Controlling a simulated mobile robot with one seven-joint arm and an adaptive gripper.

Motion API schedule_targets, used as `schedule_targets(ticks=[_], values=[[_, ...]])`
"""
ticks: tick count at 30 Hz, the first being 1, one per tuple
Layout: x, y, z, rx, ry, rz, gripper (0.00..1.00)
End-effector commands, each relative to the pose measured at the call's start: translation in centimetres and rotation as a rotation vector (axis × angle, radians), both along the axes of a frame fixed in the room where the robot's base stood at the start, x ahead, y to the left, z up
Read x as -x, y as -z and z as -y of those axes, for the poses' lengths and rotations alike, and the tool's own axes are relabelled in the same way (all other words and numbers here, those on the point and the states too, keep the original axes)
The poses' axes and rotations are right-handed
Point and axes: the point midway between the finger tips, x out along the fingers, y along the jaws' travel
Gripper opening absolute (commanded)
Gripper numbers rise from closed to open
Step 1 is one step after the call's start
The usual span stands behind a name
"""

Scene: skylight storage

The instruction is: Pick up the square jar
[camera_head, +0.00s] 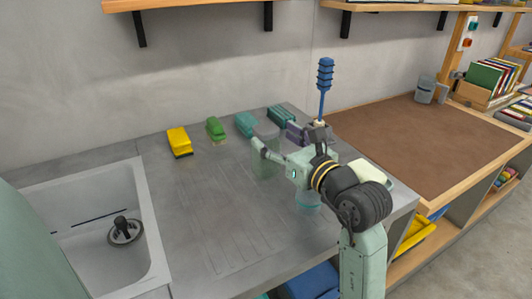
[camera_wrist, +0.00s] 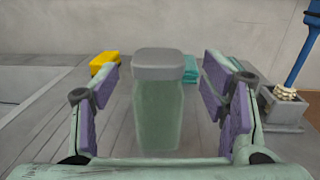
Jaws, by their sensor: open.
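The square jar (camera_wrist: 158,112) stands upright on the grey counter, with a translucent green body and a grey lid. In the wrist view it is between the two purple-padded fingers of my gripper (camera_wrist: 160,92), with a visible gap on each side. In the head view the jar (camera_head: 265,168) looks faint and is partly covered by my gripper (camera_head: 270,152). My gripper is open and holds nothing.
A blue-handled brush (camera_head: 324,85) stands in a grey holder (camera_wrist: 283,112) to the right. A sink (camera_head: 95,245) is at left. A clear container (camera_head: 308,201) stands near my arm.

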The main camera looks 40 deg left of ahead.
Motion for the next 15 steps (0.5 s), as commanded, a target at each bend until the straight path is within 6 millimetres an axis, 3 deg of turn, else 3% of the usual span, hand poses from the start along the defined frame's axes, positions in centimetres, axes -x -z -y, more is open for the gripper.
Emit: schedule_targets(ticks=[6, 15], values=[[-0.6, -0.2, -2.6, 0.0, -0.001, 0.0, 0.67], [-0.7, 0.0, -2.8, -0.001, 0.0, 0.001, 0.64]])
